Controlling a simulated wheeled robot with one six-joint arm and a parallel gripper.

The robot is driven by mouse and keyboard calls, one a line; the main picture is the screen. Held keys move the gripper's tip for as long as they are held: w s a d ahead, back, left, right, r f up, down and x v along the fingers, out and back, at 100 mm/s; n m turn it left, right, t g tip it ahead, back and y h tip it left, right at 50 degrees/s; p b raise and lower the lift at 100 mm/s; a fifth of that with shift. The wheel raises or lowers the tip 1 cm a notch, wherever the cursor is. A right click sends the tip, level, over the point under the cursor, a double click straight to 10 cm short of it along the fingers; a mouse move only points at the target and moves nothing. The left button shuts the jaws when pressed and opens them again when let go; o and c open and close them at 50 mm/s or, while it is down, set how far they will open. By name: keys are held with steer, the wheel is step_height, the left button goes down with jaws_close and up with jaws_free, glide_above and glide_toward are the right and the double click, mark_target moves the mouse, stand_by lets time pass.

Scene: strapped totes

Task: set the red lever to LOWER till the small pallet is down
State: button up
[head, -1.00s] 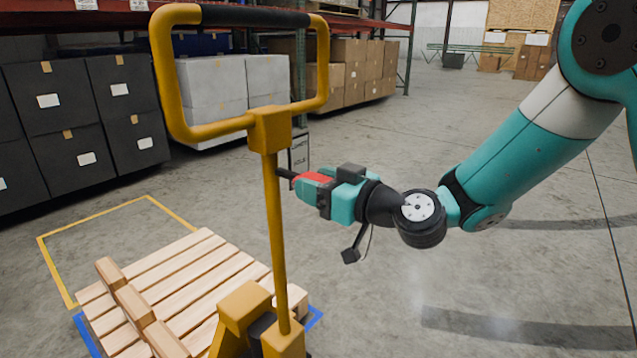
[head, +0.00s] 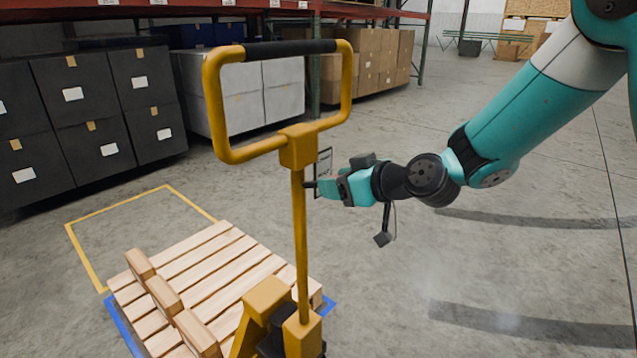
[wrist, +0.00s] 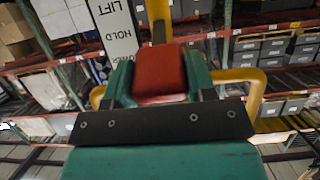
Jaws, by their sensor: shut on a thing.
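The red lever (wrist: 160,72) sits between the teal jaws of my gripper (wrist: 160,85) in the wrist view, and the jaws are shut on it. In the head view my gripper (head: 326,188) is at the right side of the yellow handle post (head: 301,235), and its fingers hide the red grip. A white label plate (wrist: 115,30) beside the lever shows LIFT, HOLD and a partly hidden LOWER; the lever's exact setting is hard to tell. The small wooden pallet (head: 205,272) is at the yellow truck's front, over a blue floor outline. Its height above the floor is unclear.
The pallet truck's yellow loop handle (head: 230,105) stands above my gripper. An empty yellow floor outline (head: 88,262) lies behind the pallet. Black totes (head: 75,110) stand at the left, with grey boxes and cartons behind. The floor at the right is clear.

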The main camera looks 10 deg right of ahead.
steer(key=shift+w+a+r, duration=0.1)
steer(key=shift+w+r, duration=0.05)
steer(key=shift+r, duration=0.35)
steer(key=o, duration=1.3)
steer(key=shift+f, duration=0.1)
steer(key=shift+s+d, duration=0.25)
steer(key=b+v, duration=0.2)
steer(key=v, duration=1.4)
steer(key=shift+s+d, duration=0.2)
steer(key=shift+s, duration=0.15)
